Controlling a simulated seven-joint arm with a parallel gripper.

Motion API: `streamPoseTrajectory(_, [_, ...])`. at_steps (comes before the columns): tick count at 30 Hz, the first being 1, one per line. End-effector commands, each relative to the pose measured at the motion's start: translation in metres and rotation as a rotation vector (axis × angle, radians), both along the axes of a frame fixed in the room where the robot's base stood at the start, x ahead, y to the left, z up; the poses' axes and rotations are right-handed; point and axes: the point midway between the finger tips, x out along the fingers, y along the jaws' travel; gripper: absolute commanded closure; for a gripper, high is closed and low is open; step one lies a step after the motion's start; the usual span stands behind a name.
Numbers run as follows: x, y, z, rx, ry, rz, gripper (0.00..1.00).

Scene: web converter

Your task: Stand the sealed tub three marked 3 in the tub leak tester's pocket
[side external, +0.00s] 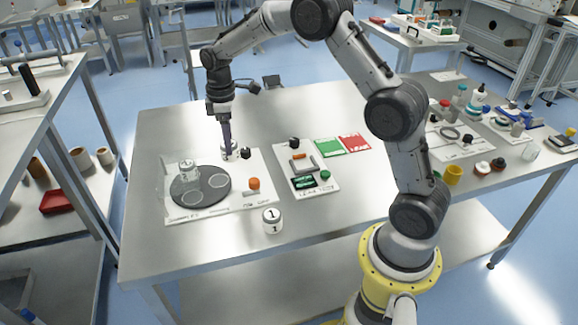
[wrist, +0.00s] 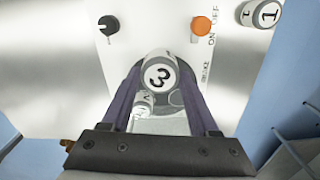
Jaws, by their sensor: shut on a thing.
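Sealed tub three, white with a grey edge and a black 3 on its lid, sits between my fingers in the wrist view (wrist: 160,74). My gripper (side external: 228,150) is shut on it; in the side view the fingers point down at the back of the white turntable board and largely hide the tub. I cannot tell whether the tub touches the board. The tub leak tester (side external: 325,188) is the white plate right of that board, with a grey frame (side external: 314,163), an orange piece, a dark green display and a green knob. Its pocket is not clearly distinguishable.
A dark round turntable (side external: 206,184) bears tub two (side external: 187,168) and shows pale ring marks. An orange knob (side external: 254,184) and black knobs stand up from the plates. Tub one (side external: 272,221) stands on bare table in front. Green (side external: 343,148) and red (side external: 355,142) mats lie behind the tester.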

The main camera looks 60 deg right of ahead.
Motion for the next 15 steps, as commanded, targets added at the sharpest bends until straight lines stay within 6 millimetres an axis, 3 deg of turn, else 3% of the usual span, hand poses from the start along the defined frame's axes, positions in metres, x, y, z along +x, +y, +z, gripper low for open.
streamPoseTrajectory(6, [-0.087, -0.053, 0.032, 0.000, -0.003, -0.319, 0.88])
streamPoseTrajectory(10, [-0.143, -0.071, 0.043, -0.001, -0.003, -0.514, 0.88])
streamPoseTrajectory(15, [-0.208, -0.078, 0.048, 0.000, -0.003, -0.733, 0.88])
